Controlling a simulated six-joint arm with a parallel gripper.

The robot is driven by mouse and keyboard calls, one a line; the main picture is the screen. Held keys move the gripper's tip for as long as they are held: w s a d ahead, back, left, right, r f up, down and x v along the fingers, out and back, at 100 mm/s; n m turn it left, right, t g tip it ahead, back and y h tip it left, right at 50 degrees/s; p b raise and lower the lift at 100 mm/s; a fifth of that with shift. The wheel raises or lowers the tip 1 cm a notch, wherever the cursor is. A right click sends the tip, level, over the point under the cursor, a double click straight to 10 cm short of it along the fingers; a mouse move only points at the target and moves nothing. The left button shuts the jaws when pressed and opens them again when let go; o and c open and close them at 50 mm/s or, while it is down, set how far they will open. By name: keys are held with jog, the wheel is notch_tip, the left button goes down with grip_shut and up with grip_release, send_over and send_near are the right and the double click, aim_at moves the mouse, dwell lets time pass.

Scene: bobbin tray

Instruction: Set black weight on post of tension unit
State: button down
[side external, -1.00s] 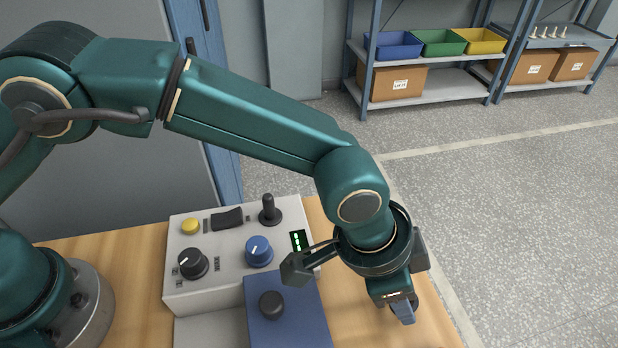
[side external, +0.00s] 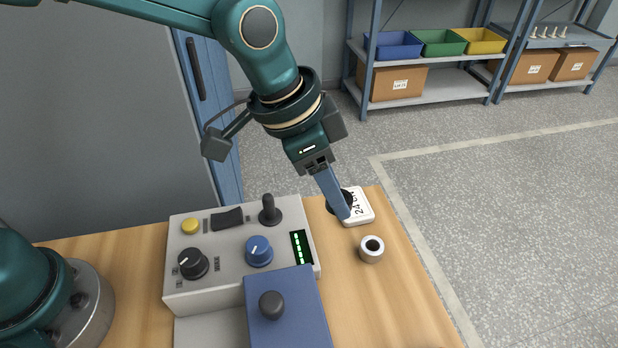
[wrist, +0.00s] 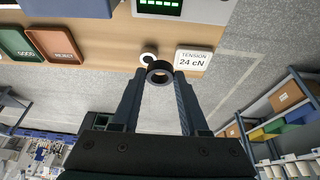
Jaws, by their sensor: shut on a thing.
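The black weight is a dark ring with a hole; it sits between the fingertips of my gripper (wrist: 158,76) in the wrist view (wrist: 160,65). In the side view my gripper (side external: 343,211) points down at the table's far right, with the dark weight (side external: 333,206) partly hidden behind a finger. A short pale metal cylinder with a dark round top (side external: 371,250) stands apart on the table, nearer the side camera; it also shows beside the weight in the wrist view (wrist: 147,57). I cannot tell if this is the tension unit; no post is clearly visible.
A white card reading 24 cN (side external: 360,208) is right beside the weight in the side view. A grey control box (side external: 190,290) with knobs and a joystick stands to the left, with a blue block (side external: 295,310) in front. GOOD (wrist: 22,45) and REJECT (wrist: 58,43) trays show in the wrist view.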

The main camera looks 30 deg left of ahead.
aim_at(264, 198)
jog(key=shift+s+a+f+n+t+y, duration=0.25)
jog(key=shift+s+a+n, duration=0.35)
jog(key=shift+a, duration=1.05)
jog(key=shift+s+a+f+n+t+y, duration=0.2)
jog(key=shift+a+n, duration=0.6)
jog(key=shift+a, duration=0.85)
jog(key=shift+s+a+f+n+t+y, duration=0.25)
jog(key=shift+s+a+n, duration=0.35)
jog(key=shift+a, duration=1.05)
jog(key=shift+w+f, duration=0.1)
jog(key=shift+f, duration=0.1)
jog(key=shift+f, duration=1.1)
jog(key=shift+f, duration=0.25)
jog(key=shift+f, duration=0.8)
jog(key=shift+f, duration=0.1)
